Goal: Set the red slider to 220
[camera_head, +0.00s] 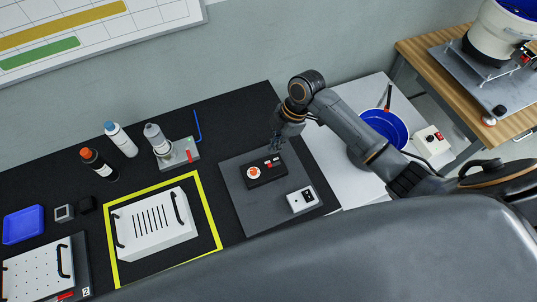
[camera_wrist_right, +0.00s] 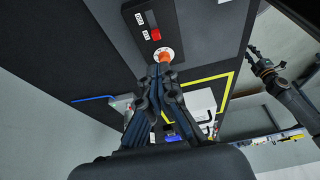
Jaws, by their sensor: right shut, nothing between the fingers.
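The black control box (camera_head: 267,170) lies on a dark grey plate. It carries a red slider (camera_head: 269,162) and an orange knob on a white dial (camera_head: 254,172). In the right wrist view, the red slider (camera_wrist_right: 155,34) sits beside two small white readouts (camera_wrist_right: 143,26), whose digits I cannot read. My right gripper (camera_head: 275,147) is at the back edge of the box in the head view. In the right wrist view its fingers (camera_wrist_right: 160,70) are together and empty, just below the orange knob (camera_wrist_right: 165,56) in the picture; contact is unclear. A dark arm, likely my left, ends in a gripper (camera_wrist_right: 257,60) too small to judge.
The grey plate (camera_head: 242,205) also bears a small white box (camera_head: 302,200). A white slotted case (camera_head: 152,224) stands inside a yellow outline to the left. Bottles (camera_head: 121,139) and a clamp stand (camera_head: 181,155) are behind. A blue bowl (camera_head: 386,126) is to the right.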

